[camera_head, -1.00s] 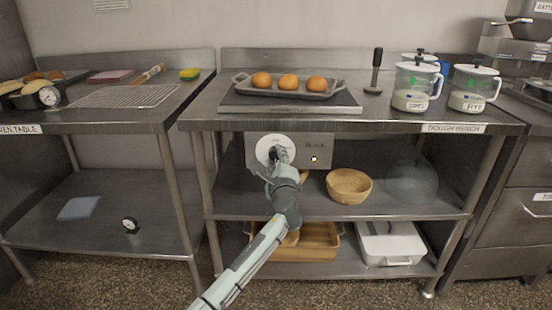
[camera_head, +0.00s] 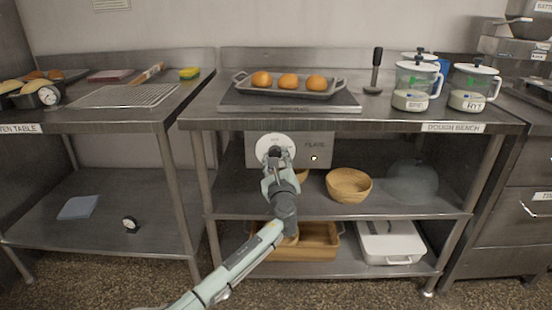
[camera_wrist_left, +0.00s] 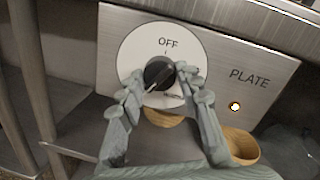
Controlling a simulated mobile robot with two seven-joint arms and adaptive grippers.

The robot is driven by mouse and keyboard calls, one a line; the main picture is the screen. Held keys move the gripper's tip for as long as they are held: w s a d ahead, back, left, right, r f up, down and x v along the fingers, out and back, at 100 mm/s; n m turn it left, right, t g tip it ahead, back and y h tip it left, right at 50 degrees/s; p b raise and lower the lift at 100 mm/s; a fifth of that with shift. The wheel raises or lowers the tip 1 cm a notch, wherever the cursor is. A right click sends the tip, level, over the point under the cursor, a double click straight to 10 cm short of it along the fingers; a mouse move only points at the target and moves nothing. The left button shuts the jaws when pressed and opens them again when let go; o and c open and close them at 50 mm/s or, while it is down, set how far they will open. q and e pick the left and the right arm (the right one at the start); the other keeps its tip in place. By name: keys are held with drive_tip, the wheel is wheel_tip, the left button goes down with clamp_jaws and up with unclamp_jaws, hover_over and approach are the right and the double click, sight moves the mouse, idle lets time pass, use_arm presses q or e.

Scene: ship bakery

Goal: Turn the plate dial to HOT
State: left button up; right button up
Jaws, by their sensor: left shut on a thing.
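The plate dial is a black knob (camera_wrist_left: 158,73) on a round white face (camera_wrist_left: 130,55), fixed to a grey panel (camera_wrist_left: 235,50) marked PLATE under the bench. "OFF" reads at the top of the face; other marks lower down are partly hidden by the fingers and too small to read. A pale line on the knob points toward the lower left. My left gripper (camera_wrist_left: 164,80) is shut on the knob, one finger on each side. In the head view my left gripper (camera_head: 275,160) is in front of the white face (camera_head: 268,143). My right gripper is out of view.
Above, a tray of buns (camera_head: 240,91) rests on a dark plate (camera_head: 225,103) on the bench.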

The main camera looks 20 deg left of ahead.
use_arm(q)
drive_tip(key=shift+r, duration=0.2)
drive_tip(key=o, duration=1.2)
drive_tip(key=shift+f, duration=0.1)
drive_tip(key=shift+c, duration=0.2)
drive_tip(key=shift+f, duration=0.1)
drive_tip(key=v, duration=1.2)
